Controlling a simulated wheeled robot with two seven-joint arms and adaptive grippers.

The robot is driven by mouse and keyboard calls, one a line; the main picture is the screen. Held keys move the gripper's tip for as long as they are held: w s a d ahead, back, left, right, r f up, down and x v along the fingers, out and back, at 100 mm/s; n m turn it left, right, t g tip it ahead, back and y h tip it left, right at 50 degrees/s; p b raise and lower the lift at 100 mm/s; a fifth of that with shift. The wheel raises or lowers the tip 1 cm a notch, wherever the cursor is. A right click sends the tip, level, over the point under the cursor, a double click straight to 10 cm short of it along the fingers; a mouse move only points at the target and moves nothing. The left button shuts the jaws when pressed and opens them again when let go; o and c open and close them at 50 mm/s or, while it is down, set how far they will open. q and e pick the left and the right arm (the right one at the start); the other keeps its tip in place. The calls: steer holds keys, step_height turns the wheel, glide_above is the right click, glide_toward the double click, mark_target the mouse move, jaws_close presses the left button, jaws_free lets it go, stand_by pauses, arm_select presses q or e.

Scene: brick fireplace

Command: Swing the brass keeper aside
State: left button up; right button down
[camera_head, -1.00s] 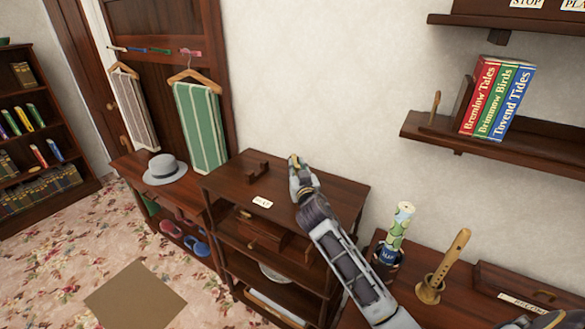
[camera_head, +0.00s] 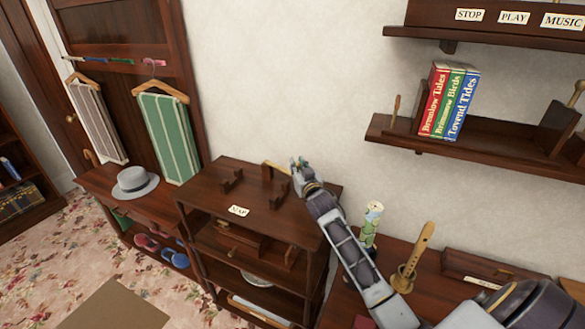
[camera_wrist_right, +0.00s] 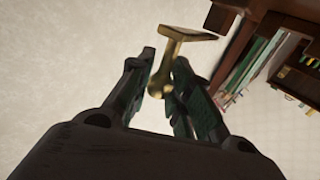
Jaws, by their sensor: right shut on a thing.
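The brass keeper (camera_head: 277,167) shows at the back of the dark wooden stand's top, just left of my right gripper (camera_head: 297,172). In the right wrist view the keeper (camera_wrist_right: 174,66) is a brass stem with a flat bar at its far end and a rounded near end. The right gripper's fingers (camera_wrist_right: 163,95) stand on both sides of the stem, shut on it. In the head view the gripper and wrist hide the keeper's right end. My left gripper is out of view.
Dark wooden cradle pieces (camera_head: 231,180) and a MAP label (camera_head: 239,210) are on the stand top (camera_head: 215,195). A rolled map (camera_head: 371,222) and a wooden flute (camera_head: 420,250) stand to the right. A book shelf (camera_head: 400,135) hangs above right.

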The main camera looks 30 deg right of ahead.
steer(key=shift+w+d, duration=0.1)
steer(key=shift+d, duration=0.25)
steer(key=c, duration=1.3)
jaws_free()
steer(key=shift+s+a, duration=0.15)
steer(key=shift+s, duration=0.5)
steer(key=shift+s+a, duration=0.15)
steer(key=shift+s, duration=0.45)
steer(key=s+a, duration=0.1)
steer(key=s, duration=0.8)
steer(key=shift+s+a, duration=0.2)
steer(key=shift+a, duration=0.15)
